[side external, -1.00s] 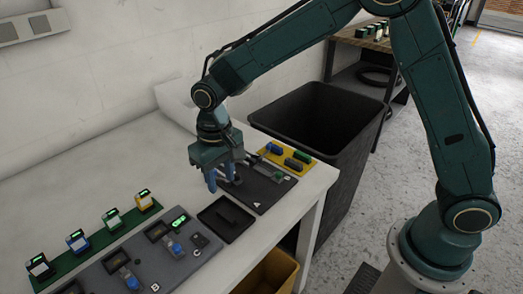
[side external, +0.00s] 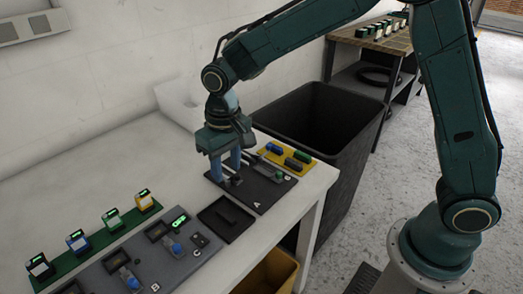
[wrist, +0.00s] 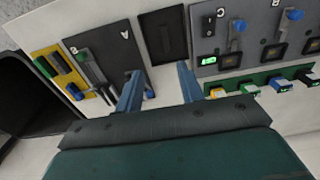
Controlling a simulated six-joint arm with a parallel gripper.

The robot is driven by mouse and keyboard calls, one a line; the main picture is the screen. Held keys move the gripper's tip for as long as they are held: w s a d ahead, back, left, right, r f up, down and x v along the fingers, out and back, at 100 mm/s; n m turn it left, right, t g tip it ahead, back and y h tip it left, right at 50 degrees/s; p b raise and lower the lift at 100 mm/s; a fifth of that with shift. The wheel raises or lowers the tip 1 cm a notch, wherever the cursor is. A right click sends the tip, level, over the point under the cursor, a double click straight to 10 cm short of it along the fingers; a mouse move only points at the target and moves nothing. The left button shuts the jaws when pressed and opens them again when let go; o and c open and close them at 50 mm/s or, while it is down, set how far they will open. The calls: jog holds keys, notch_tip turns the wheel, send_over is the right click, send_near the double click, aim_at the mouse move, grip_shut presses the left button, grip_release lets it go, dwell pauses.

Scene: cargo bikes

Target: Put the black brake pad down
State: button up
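My gripper (side external: 225,170) has two blue fingers, spread apart with nothing seen held between them; they also show in the wrist view (wrist: 159,70). It is above the dark plate marked A and B (side external: 264,194), near its left end. A black tray (side external: 211,226) lies left of this plate. A dark bar (side external: 229,212), which may be the black brake pad, appears to lie in the tray; black on black makes it hard to tell. A dark block (side external: 293,163) also lies on the yellow tray (side external: 266,158) with a blue and a green one.
A grey panel (side external: 150,262) with blue levers and lit displays lies to the left. A green rail (side external: 95,243) with several coloured blocks is behind it. A large black bin (side external: 345,112) stands beyond the table's right end. The white table behind the tray is clear.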

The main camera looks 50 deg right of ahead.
jog(key=s+d+r+t, duration=0.4)
jog(key=s+d+r, duration=0.95)
jog(key=s, duration=0.25)
jog(key=s+d+t, duration=0.1)
jog(key=s+d, duration=0.1)
jog(key=s, duration=0.6)
jog(key=shift+s+r, duration=0.2)
